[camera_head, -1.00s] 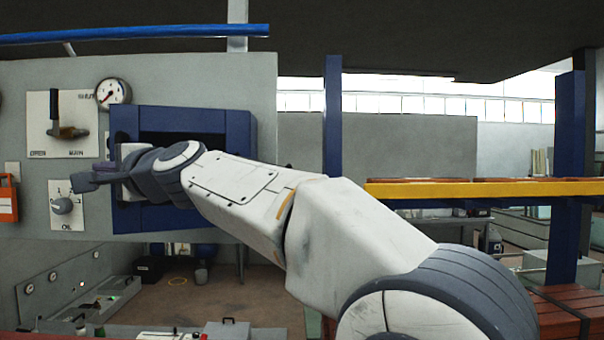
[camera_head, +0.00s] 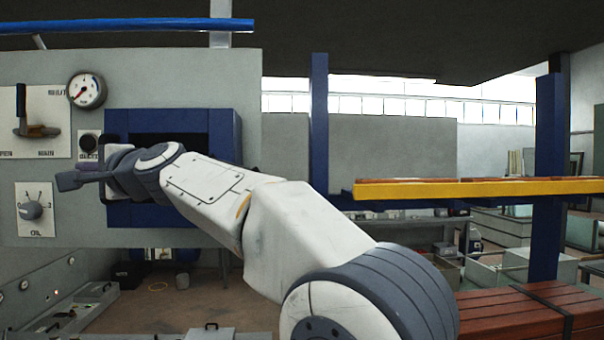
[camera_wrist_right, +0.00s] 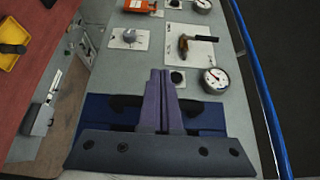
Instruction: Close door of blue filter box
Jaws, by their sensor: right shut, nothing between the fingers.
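The blue filter box (camera_head: 224,136) is set in the grey panel at the left of the head view. A dark rectangular area shows in its front above my arm; my arm hides much of the rest, and I cannot tell how far the door stands open. My right gripper (camera_head: 62,181) points left across the box's left side, shut and empty. In the right wrist view its fingers (camera_wrist_right: 160,75) are together in front of the blue front (camera_wrist_right: 98,108), with a dark handle-like bar (camera_wrist_right: 125,101) beside them. Contact cannot be told. My left gripper is out of view.
A gauge (camera_head: 87,90), a lever plate (camera_head: 35,122) and an oil knob (camera_head: 34,210) sit on the panel left of the box. A blue post (camera_head: 319,130) and a yellow-edged shelf (camera_head: 480,188) stand at right.

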